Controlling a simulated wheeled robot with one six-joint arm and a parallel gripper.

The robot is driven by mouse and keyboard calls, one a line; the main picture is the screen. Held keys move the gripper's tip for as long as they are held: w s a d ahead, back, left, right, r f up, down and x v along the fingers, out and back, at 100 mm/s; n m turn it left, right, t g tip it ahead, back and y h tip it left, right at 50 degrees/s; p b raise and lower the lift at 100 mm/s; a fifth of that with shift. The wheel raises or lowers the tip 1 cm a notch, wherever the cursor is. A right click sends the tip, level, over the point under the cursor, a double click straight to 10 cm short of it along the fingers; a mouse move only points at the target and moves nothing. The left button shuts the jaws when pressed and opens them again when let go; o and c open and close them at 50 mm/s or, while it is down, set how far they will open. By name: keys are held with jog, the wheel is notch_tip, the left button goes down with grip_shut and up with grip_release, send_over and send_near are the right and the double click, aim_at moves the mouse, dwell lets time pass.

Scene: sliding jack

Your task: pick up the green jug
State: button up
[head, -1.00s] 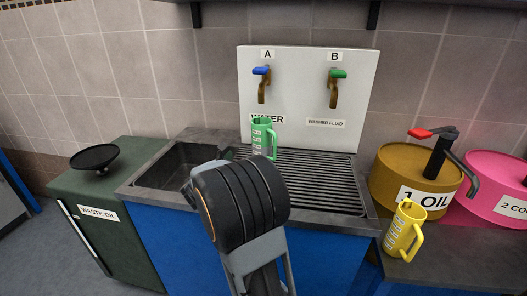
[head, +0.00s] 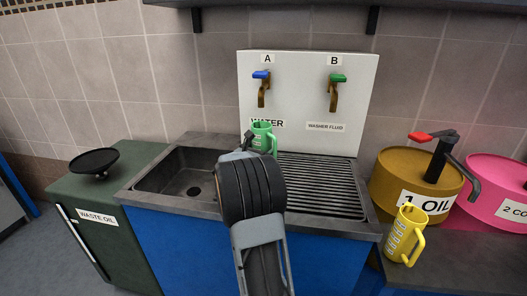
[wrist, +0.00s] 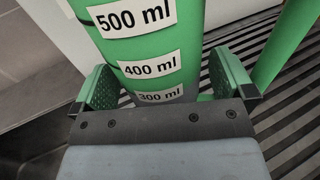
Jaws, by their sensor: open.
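The green jug (head: 263,136) stands upright on the ribbed drainboard below tap A in the head view, its lower part hidden behind my arm. In the wrist view the jug (wrist: 146,48) fills the upper middle, with white labels for 500, 400 and 300 ml. Its handle (wrist: 287,48) is at the right. My gripper (wrist: 163,88) is open, with one green-padded finger on each side of the jug's body. The right finger lies between the body and the handle. I cannot tell whether either finger touches the jug. In the head view my gripper (head: 248,140) is mostly hidden by my wrist.
A sink basin (head: 180,174) lies left of the ribbed drainboard (head: 318,184). Taps A (head: 262,90) and B (head: 335,92) hang from a white panel behind. A yellow jug (head: 404,236) stands at the right, before an ochre oil drum (head: 388,188). A black funnel (head: 94,160) is far left.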

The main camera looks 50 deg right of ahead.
jog(key=shift+d, duration=0.45)
jog(key=c, duration=1.2)
jog(key=shift+r, duration=0.1)
jog(key=shift+c, duration=0.7)
jog(key=shift+r, duration=0.1)
